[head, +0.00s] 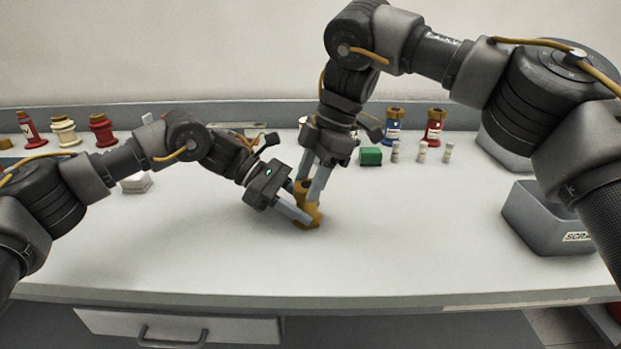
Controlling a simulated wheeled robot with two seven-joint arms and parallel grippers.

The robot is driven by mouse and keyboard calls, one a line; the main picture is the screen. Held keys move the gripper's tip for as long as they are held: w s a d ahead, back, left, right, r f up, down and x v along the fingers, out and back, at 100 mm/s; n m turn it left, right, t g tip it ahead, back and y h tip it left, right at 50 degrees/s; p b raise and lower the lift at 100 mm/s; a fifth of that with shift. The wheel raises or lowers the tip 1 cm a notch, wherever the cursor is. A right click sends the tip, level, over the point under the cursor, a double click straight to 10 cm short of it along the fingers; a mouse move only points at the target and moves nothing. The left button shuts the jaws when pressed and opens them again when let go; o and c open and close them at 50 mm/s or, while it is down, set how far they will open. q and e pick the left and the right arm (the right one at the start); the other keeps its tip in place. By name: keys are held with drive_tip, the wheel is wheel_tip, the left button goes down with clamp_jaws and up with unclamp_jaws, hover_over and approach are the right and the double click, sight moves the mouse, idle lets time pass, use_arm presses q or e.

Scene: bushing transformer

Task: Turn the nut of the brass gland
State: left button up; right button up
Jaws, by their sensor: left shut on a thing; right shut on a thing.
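The brass gland (313,211) stands about upright near the middle of the white table. My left gripper (303,217) comes in from the left and is shut on its lower part, near the table top. My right gripper (307,192) comes down from above and is shut on its upper part, where the nut is. The fingers of both grippers cover much of the gland, so the line between nut and body is hard to make out.
A grey scrap bin (540,222) stands at the right. Red, cream and blue bushings line the back edge, with a green block (371,156) and small pale cylinders (421,152). A white block (137,183) lies at the left. The front of the table (200,260) is clear.

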drive_tip(key=shift+a+f+n+g+h, duration=0.15)
drive_tip(key=shift+n+g, duration=0.25)
drive_tip(key=shift+n, duration=0.7)
drive_tip(key=shift+r+n+g+h, duration=0.1)
drive_tip(key=shift+n+g+h, duration=0.25)
drive_tip(key=shift+n, duration=0.75)
drive_tip(key=o, duration=1)
